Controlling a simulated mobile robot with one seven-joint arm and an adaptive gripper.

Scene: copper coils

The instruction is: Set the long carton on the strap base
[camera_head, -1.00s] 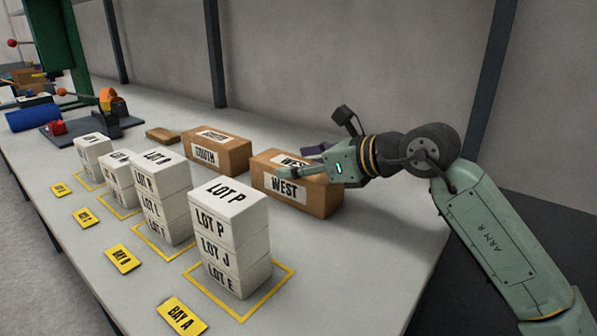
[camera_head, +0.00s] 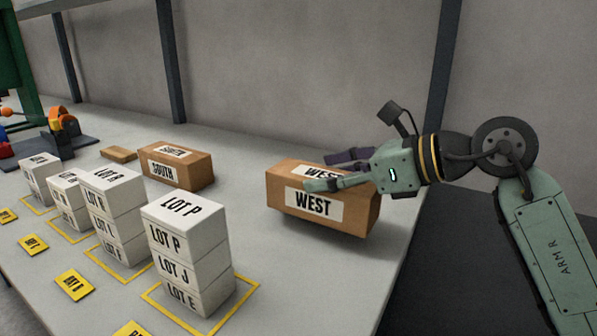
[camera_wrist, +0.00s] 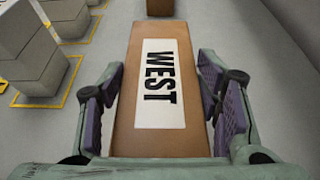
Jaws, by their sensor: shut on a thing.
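The long brown carton labelled WEST (camera_head: 290,215) is gripped by my gripper (camera_head: 322,172) near the right part of the table. A shadow under it suggests that it hangs slightly above the tabletop. In the wrist view the carton (camera_wrist: 122,125) runs lengthwise between the two purple-padded jaws (camera_wrist: 163,112), which are closed on its sides. A dark flat base (camera_head: 85,147) with an orange curved part (camera_head: 62,116) stands at the far left; it may be the strap base.
A brown SOUTH carton (camera_head: 190,172) lies left of mine, with a small flat brown piece (camera_head: 118,154) beyond it. Stacks of white lot boxes (camera_head: 195,255) stand in yellow outlines along the front. The wall is behind. Bare table lies between SOUTH and WEST.

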